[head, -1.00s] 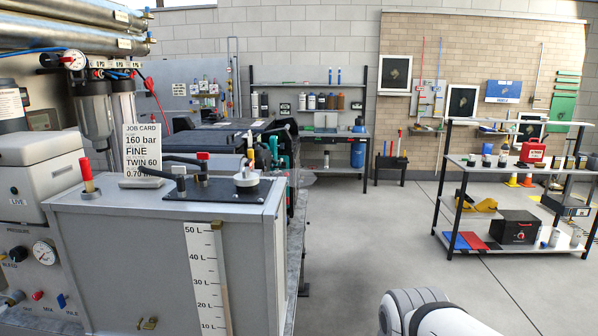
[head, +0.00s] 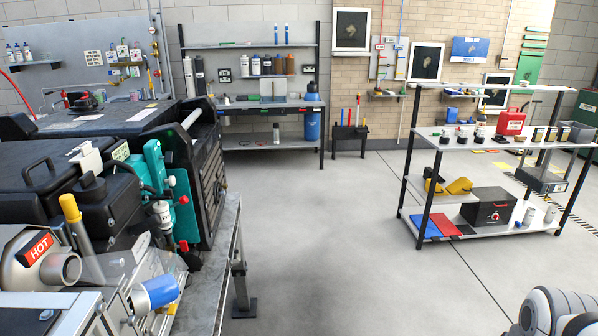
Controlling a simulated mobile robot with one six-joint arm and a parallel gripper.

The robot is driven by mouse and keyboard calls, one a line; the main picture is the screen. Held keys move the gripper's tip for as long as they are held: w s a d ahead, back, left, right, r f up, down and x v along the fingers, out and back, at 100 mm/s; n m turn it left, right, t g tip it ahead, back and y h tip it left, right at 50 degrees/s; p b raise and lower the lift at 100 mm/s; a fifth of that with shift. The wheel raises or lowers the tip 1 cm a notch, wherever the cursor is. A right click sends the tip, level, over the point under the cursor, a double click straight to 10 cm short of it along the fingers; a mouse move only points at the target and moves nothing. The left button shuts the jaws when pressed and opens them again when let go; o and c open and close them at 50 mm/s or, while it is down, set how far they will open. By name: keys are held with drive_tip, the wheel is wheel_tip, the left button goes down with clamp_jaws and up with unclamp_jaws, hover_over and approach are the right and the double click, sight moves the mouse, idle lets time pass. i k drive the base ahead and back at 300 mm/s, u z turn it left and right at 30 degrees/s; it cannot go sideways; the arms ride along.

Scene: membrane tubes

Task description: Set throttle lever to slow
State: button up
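I cannot pick out a lever marked as the throttle, and no "slow" mark is readable. My gripper is not in view; only a white, rounded part of my arm shows at the bottom right.
The units stand on a grey bench (head: 226,258) along the left. Open floor (head: 320,240) lies in the middle. A back workbench (head: 268,103) stands against the wall.

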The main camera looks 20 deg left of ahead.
sight(184, 200)
drive_tip(key=u, duration=0.45)
drive_tip(key=i, duration=1.45)
drive_tip(key=u, duration=1.1)
drive_tip(key=k, duration=0.65)
drive_tip(key=u, duration=0.2)
drive_tip(key=i, duration=0.75)
drive_tip(key=z, duration=0.15)
